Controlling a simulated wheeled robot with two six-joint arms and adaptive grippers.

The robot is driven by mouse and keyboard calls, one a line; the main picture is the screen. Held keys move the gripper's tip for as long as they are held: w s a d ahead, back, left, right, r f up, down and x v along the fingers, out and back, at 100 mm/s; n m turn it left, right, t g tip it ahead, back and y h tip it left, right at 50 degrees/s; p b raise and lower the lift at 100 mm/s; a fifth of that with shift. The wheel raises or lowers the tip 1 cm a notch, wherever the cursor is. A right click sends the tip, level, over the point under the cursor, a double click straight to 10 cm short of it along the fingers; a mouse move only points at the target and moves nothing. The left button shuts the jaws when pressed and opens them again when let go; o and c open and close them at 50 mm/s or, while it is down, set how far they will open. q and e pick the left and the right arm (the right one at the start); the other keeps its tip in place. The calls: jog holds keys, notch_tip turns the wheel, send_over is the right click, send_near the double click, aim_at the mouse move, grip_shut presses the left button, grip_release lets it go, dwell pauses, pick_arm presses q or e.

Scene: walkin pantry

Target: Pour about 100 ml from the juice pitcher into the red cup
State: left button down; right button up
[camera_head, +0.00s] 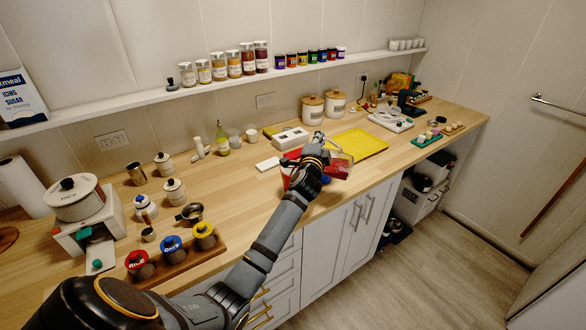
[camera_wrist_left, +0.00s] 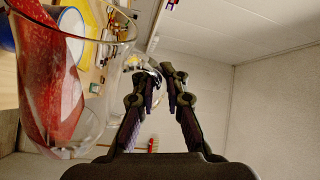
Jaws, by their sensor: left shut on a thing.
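The juice pitcher (camera_wrist_left: 105,70) is a clear vessel that fills the left of the left wrist view, close to the camera. A red area shows in or through it; I cannot tell which. My left gripper (camera_wrist_left: 168,78) is shut beside it, on what looks like its handle. In the head view my left gripper (camera_head: 318,145) is over the counter, by a red tray or box (camera_head: 342,168). My right gripper is not in view.
A yellow tray (camera_head: 360,143) lies just right of the gripper. A white box (camera_head: 290,138) and two lidded canisters (camera_head: 313,110) stand behind. Jars with red, blue and yellow lids (camera_head: 172,248) stand on a wooden board nearer me. The counter's front-middle is bare.

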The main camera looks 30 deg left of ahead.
aim_at(332, 141)
pick_arm(q)
jog(key=shift+s+a+r, duration=0.1)
jog(key=shift+a+r, duration=0.1)
jog(key=shift+a, duration=0.1)
dwell(0.5)
jog(key=shift+w+d+m+p, duration=0.25)
jog(key=shift+d+m+p, duration=0.15)
jog(key=shift+d, duration=0.25)
jog(key=shift+w+d+m+p, duration=0.3)
jog(key=shift+d+p, duration=0.15)
jog(key=shift+d, duration=0.15)
jog(key=shift+w+d+f+m, duration=0.1)
jog(key=shift+d+f+m, duration=0.1)
jog(key=shift+m, duration=0.1)
jog(key=shift+w+d+r+m+p, duration=0.15)
jog(key=shift+d+m+p, duration=0.3)
jog(key=shift+p, duration=0.25)
jog(key=shift+d+f+m, duration=0.1)
jog(key=shift+f+m, duration=0.35)
jog(key=shift+f, duration=0.05)
jog(key=shift+w+d+f+m, duration=0.25)
jog(key=shift+d+f+m, duration=0.1)
jog(key=shift+m, duration=0.15)
